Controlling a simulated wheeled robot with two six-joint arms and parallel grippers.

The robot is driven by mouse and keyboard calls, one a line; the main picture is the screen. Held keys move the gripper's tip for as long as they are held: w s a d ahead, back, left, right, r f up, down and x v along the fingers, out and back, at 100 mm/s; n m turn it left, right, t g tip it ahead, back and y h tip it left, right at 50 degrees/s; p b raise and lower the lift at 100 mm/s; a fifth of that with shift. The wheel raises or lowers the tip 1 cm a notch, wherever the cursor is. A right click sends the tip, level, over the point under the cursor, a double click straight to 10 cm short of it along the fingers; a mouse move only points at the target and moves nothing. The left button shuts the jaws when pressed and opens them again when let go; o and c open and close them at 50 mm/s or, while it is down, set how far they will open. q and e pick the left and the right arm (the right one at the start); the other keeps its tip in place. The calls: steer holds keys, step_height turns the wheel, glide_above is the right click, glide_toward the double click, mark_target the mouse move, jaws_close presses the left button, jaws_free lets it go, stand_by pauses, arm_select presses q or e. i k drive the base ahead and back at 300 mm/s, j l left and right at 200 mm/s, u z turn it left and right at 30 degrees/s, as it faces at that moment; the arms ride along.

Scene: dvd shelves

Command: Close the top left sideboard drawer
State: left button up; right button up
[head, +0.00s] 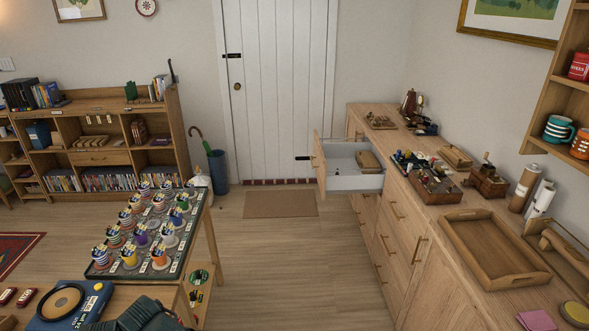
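The wooden sideboard (425,262) runs along the right wall. Its top left drawer (345,183), at the far end by the door, is pulled well out to the left. The drawer has a wooden front (319,168) with a bar handle and pale sides. A small wooden block or box (368,160) shows at the drawer's inner end. The other sideboard fronts that I see look shut. Neither of my grippers shows in the head view.
A table with several colourful spools on a dark tray (185,262) stands at the lower left. Open wooden floor (290,270) lies between it and the sideboard. A doormat (280,204) lies before the white door. A wooden tray (493,250) rests on the sideboard top.

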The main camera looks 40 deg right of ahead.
mark_target(328, 157)
steer(key=i+l+z, duration=0.15)
steer(key=z, duration=0.75)
steer(key=i+z, duration=0.4)
steer(key=i, duration=0.2)
steer(key=i+j+z, duration=0.1)
steer(key=i+z, duration=0.3)
steer(key=i, duration=0.2)
steer(key=i+j, duration=0.15)
steer(key=i, duration=0.25)
steer(key=i+j, duration=0.1)
steer(key=i, duration=0.25)
steer(key=i+j, duration=0.15)
steer(key=i, duration=0.25)
steer(key=i+l+z, duration=0.15)
steer(key=z, duration=0.2)
steer(key=i+z, duration=0.35)
steer(key=k+l, duration=0.05)
steer(key=k, duration=0.05)
